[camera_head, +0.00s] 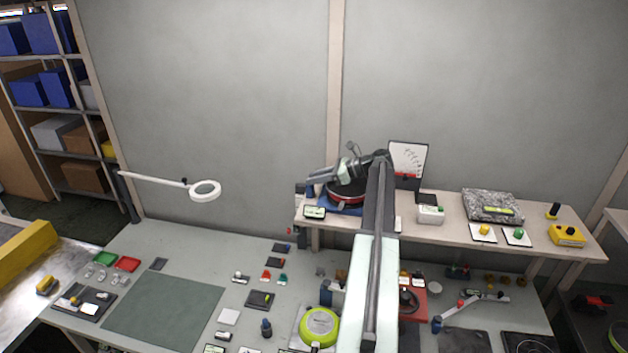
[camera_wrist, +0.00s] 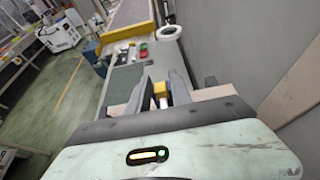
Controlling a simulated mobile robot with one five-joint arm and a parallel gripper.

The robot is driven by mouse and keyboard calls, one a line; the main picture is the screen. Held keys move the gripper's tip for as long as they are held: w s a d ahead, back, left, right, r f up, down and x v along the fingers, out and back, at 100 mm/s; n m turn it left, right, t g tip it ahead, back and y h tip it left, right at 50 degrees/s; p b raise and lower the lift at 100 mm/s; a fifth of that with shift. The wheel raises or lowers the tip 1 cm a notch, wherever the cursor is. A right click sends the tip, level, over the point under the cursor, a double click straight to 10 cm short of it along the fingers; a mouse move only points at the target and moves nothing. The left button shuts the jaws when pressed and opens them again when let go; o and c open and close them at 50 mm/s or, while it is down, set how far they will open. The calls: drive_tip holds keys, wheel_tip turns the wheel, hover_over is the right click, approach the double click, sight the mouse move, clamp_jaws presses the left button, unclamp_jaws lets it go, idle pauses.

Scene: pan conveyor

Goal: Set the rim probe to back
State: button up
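In the head view a round black and red pan-like fixture (camera_head: 347,194) sits on a blue base on the raised shelf. My gripper (camera_head: 322,184) is over its left side, and my arm hides its right side. In the wrist view the two fingers of my gripper (camera_wrist: 161,92) stand apart, with a small yellow piece (camera_wrist: 160,88) showing between them. I cannot tell whether the fingers touch this piece or it lies beyond them. I cannot make out the rim probe for certain, nor its setting.
A white dial card (camera_head: 408,160) stands behind the shelf, right of my arm. A white box (camera_head: 430,214) and a granite slab (camera_head: 492,206) are farther right. The bench below holds a green mat (camera_head: 165,312) and several small parts. A ring lamp (camera_head: 205,191) is at the left.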

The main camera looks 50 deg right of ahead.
clamp_jaws()
drive_tip(key=shift+s+f, duration=0.1)
idle(1.1)
